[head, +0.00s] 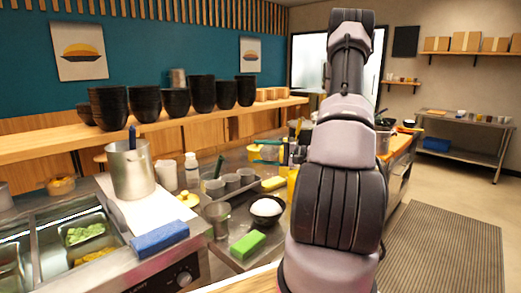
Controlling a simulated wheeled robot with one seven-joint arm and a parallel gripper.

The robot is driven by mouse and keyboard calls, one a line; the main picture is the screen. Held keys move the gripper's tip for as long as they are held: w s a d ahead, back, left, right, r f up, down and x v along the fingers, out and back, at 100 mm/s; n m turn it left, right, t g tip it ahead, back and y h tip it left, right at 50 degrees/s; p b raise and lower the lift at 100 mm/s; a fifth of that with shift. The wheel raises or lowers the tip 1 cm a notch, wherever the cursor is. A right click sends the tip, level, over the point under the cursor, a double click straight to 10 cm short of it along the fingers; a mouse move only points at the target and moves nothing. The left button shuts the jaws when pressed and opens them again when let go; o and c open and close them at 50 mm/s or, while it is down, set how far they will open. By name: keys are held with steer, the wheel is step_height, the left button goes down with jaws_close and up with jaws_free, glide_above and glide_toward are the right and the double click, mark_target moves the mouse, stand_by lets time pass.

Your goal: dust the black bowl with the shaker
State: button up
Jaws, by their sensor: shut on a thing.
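The black bowl (265,220) stands on the steel counter in the middle of the head view, filled with a white heap that looks like rice. My arm rises at the right of it and hides part of the counter behind. My gripper (264,152) shows small beyond the bowl, with two green fingers pointing left, higher in the picture than the bowl. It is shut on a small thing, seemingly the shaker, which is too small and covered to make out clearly.
A green block (247,245) and a metal cup (217,218) stand close to the bowl. A steel pot (131,170), a blue cloth (160,237) and topping tubs (88,236) are at the left. Stacked black bowls (202,93) line the shelf. Several small cups crowd the counter behind.

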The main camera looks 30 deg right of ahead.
steer(key=n, duration=0.1)
steer(key=f+n, duration=0.1)
steer(key=n, duration=0.1)
steer(key=shift+w+d+f, duration=0.25)
steer(key=shift+w, duration=0.05)
steer(key=f+n, duration=0.1)
steer(key=n, duration=0.2)
steer(key=f+n, duration=0.2)
steer(key=n, duration=0.2)
steer(key=s+a+f+n, duration=0.1)
steer(key=f+n, duration=0.1)
steer(key=n, duration=0.1)
steer(key=shift+f+n, duration=0.1)
steer(key=shift+n, duration=0.3)
steer(key=c, duration=0.3)
step_height(320, 180, up, 4)
steer(key=shift+f, duration=2)
